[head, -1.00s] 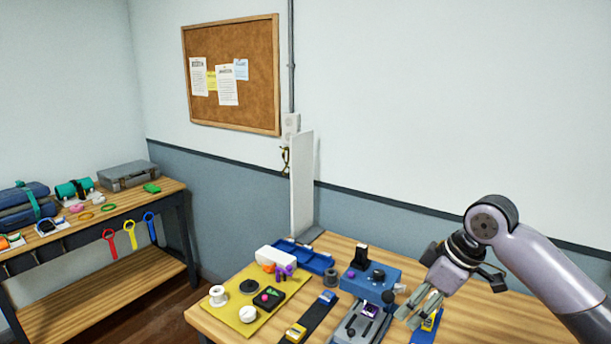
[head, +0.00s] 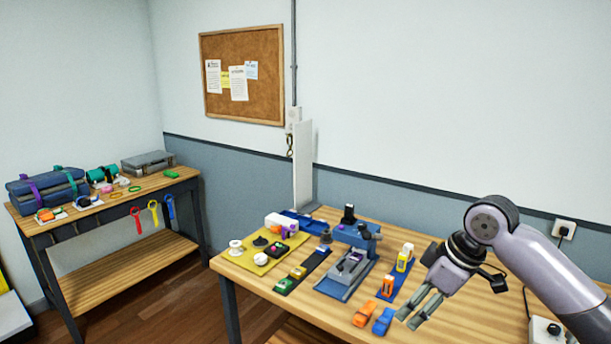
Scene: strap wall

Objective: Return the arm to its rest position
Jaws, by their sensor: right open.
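My right gripper (head: 420,312) shows at the lower right in the head view, its arm coming in from the right edge. Its fingers point down and to the left, apart and with nothing between them. It appears in front of the right part of the wooden workbench (head: 455,290); its height above the top is hard to tell. My left gripper is not in view.
Close to the gripper in the picture are a blue piece (head: 383,321), an orange piece (head: 365,314) and a blue strip (head: 400,281). A grey fixture (head: 346,272) and yellow mat (head: 262,262) lie further left. A second bench (head: 120,200) stands at left.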

